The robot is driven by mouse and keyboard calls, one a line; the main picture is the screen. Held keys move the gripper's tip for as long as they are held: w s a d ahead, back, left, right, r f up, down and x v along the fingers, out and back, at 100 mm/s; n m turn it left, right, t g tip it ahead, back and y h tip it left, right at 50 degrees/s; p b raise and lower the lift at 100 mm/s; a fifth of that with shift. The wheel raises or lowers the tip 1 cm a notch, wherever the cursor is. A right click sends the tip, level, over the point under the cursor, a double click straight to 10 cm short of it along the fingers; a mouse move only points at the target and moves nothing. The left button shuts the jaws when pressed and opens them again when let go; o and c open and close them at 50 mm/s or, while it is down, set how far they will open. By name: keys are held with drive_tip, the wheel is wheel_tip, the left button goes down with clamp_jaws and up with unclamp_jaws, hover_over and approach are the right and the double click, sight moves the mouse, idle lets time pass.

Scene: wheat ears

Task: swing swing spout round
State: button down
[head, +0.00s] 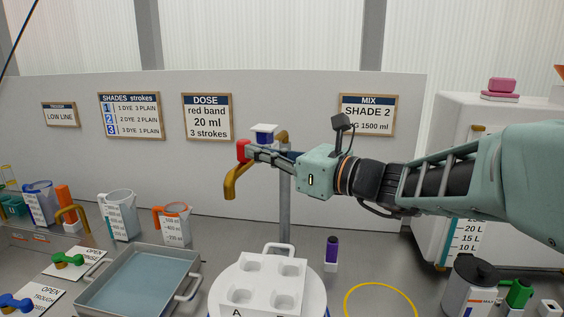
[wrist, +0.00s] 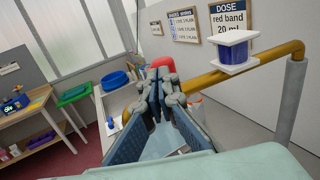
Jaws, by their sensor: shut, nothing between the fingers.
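The brass spout (head: 232,182) hangs from a grey upright post (head: 285,185), its curved outlet pointing down at the left. A red piece (head: 243,149) sits near its outer end, and a blue-and-white spool (head: 264,134) stands above the pipe. My gripper (head: 252,153) is shut and empty, its fingertips right by the red piece. In the wrist view the brass pipe (wrist: 268,58) runs from the post to behind my fingertips (wrist: 163,82), with the red piece (wrist: 162,62) just beyond them. I cannot tell whether they touch. The fingers hide part of the pipe.
Below stands a round white stand with a white block of cups (head: 262,290). A water-filled tray (head: 140,285) and measuring jugs (head: 118,215) lie to the left. A purple-capped bottle (head: 331,252), yellow ring (head: 380,300) and black-lidded jug (head: 470,285) are to the right. A sign wall stands behind.

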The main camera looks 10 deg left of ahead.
drive_tip(key=w+a+b, duration=0.1)
drive_tip(key=w+a, duration=0.2)
drive_tip(key=a, duration=0.4)
drive_tip(key=w+a, duration=0.4)
drive_tip(key=a, duration=0.4)
drive_tip(key=w+a+t+b, duration=0.1)
drive_tip(key=w+a, duration=0.2)
drive_tip(key=a, duration=0.4)
drive_tip(key=shift+w+a+m+h+b, duration=0.25)
drive_tip(key=shift+a+m+h+b, duration=0.05)
drive_tip(key=shift+m, duration=0.1)
drive_tip(key=shift+d, duration=0.1)
